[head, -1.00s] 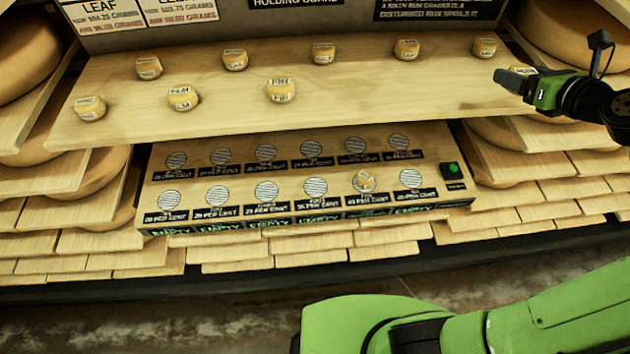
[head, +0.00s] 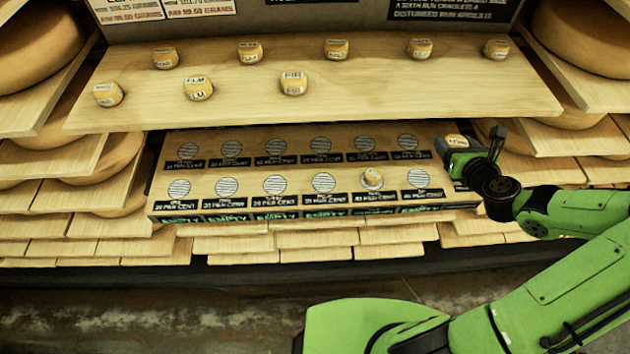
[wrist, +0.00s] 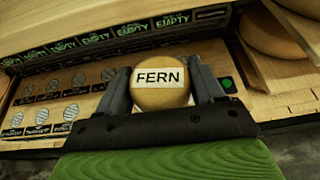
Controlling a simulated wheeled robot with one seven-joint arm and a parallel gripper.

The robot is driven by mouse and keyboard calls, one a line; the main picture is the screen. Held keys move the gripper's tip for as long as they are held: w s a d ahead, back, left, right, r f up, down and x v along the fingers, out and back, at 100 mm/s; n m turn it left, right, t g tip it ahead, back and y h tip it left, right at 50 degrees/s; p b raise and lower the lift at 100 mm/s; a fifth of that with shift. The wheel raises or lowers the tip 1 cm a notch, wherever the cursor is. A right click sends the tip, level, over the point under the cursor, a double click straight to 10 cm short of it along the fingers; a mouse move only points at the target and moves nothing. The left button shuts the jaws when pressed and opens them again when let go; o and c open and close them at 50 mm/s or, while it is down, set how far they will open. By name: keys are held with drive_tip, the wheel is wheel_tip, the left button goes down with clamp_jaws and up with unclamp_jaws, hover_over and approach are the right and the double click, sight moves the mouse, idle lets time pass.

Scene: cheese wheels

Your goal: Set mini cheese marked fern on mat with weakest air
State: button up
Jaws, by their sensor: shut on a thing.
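My gripper (head: 463,154) is shut on a mini cheese, which shows at the gripper tip in the head view (head: 457,141). In the wrist view the mini cheese (wrist: 160,97) is round and yellow, its white label reads FERN, and it sits between the two fingers. My gripper holds it beside the right end of the lower board (head: 293,187). That board carries two rows of round striped mats with black labels in per cent, such as one mat (head: 418,178) at front right. The label figures are too blurred to read surely.
Several more, including ELM (head: 198,89) and FIR (head: 293,84), stand on the upper shelf (head: 400,95), which overhangs the board's back. Big cheese wheels (head: 580,40) flank both sides.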

drive_tip(key=a+f+m+h, duration=0.1)
drive_tip(key=a+f, duration=0.5)
drive_tip(key=f, duration=0.6)
drive_tip(key=shift+f+h, duration=0.25)
drive_tip(key=shift+h, duration=0.05)
drive_tip(key=shift+s, duration=0.1)
